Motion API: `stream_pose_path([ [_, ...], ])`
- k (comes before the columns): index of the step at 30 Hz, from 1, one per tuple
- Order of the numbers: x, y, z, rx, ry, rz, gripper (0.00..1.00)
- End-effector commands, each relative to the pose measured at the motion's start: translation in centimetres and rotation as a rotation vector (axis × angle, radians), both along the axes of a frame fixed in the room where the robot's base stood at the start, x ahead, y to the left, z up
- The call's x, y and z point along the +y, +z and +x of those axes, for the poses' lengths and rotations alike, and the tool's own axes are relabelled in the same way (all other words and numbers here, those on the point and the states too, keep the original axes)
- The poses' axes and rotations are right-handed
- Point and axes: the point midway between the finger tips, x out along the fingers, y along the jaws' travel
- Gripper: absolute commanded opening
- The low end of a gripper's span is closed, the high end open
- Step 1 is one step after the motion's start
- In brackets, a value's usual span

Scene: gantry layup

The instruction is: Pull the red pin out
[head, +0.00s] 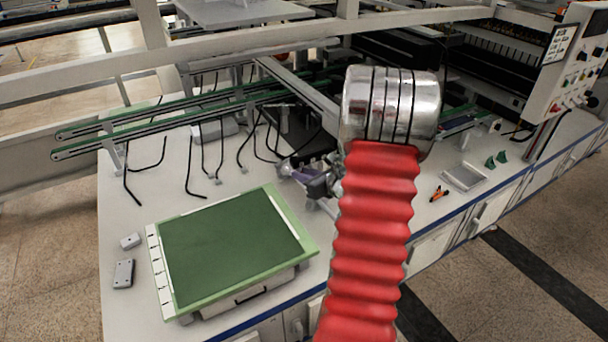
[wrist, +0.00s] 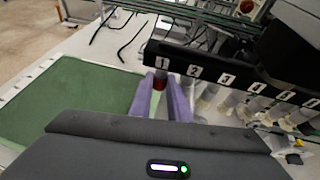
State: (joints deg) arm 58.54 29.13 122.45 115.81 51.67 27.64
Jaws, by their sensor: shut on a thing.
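The red pin (wrist: 160,83) shows in the wrist view just below the label 1 on a black numbered rack (wrist: 243,83). My gripper (wrist: 161,88) has two purple fingers, one on each side of the pin, and is shut on it. The pin's upper end meets the dark underside of the rack, and I cannot tell how far it sits in it. In the head view my gripper (head: 313,182) is small and partly hidden behind my red arm sleeve, and the pin cannot be made out there.
Several pale cylinders (wrist: 228,105) hang along the rack to the right. A green mat (head: 232,245) on a board lies at the front left. Black bent hooks (head: 190,170) and green rails (head: 150,135) stand behind it. A small grey tray (head: 464,177) lies at the right.

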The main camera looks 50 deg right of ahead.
Motion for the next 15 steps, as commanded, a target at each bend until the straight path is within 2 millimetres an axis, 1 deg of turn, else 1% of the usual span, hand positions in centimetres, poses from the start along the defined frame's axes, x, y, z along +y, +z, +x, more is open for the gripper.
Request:
stream_pose_path([
  [1, -0.01, 0.02, 0.01, 0.0, 0.0, 0.0, 0.0],
  [2, -0.01, 0.02, 0.01, 0.0, 0.0, 0.0, 0.15],
  [8, 0.01, 0.02, 0.02, 0.0, 0.0, 0.0, 0.01],
  [15, 0.02, 0.03, 0.04, 0.0, 0.0, 0.0, 0.0],
])
